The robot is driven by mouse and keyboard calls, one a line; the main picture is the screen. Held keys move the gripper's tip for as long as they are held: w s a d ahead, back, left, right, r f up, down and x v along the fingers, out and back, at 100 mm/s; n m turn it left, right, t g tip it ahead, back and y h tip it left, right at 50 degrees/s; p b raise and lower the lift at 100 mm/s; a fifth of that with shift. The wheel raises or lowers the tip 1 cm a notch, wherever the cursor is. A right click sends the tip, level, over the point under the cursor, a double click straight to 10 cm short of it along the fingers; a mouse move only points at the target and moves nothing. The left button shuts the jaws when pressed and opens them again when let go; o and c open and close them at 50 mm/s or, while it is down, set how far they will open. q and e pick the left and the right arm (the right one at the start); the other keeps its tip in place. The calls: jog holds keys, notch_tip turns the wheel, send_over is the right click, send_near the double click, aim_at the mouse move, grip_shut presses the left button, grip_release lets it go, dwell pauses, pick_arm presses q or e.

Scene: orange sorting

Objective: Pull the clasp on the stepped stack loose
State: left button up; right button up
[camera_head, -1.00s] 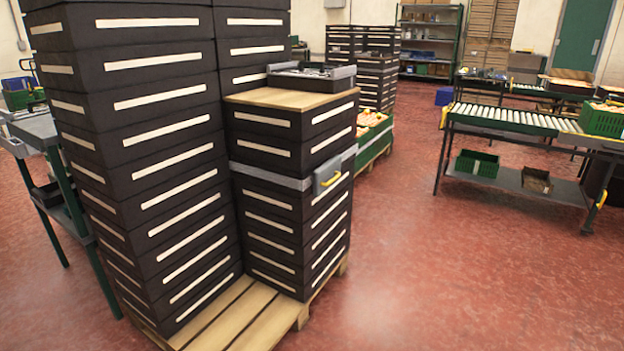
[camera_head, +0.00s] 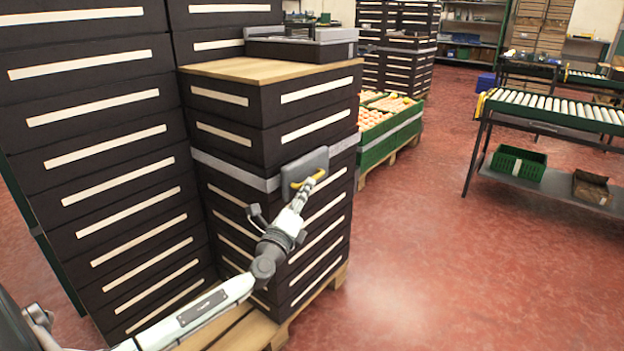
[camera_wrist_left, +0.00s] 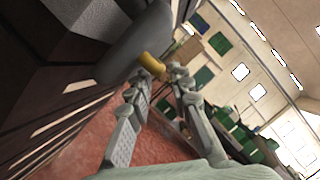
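The stepped stack of dark crates (camera_head: 228,131) stands on a pallet, with a wooden board on its lower step. A grey strap (camera_head: 235,172) runs around it to a grey clasp (camera_head: 318,160) with a yellow handle (camera_head: 297,185). My left gripper (camera_head: 318,177) is right at the handle. In the left wrist view the yellow handle (camera_wrist_left: 152,65) lies between the tips of the open fingers (camera_wrist_left: 156,76), beside the clasp's grey body (camera_wrist_left: 135,43). Whether the fingers touch it I cannot tell. My right gripper is not in view.
A taller stack of dark crates (camera_head: 95,110) rises on the left. Green crates of oranges (camera_head: 378,150) stand behind. A roller conveyor (camera_head: 560,108) is at right. The red floor between is clear.

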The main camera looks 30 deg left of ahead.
aim_at(312, 175)
pick_arm(q)
jog(key=shift+x, duration=2.25)
jog(key=shift+c, duration=0.5)
grip_shut()
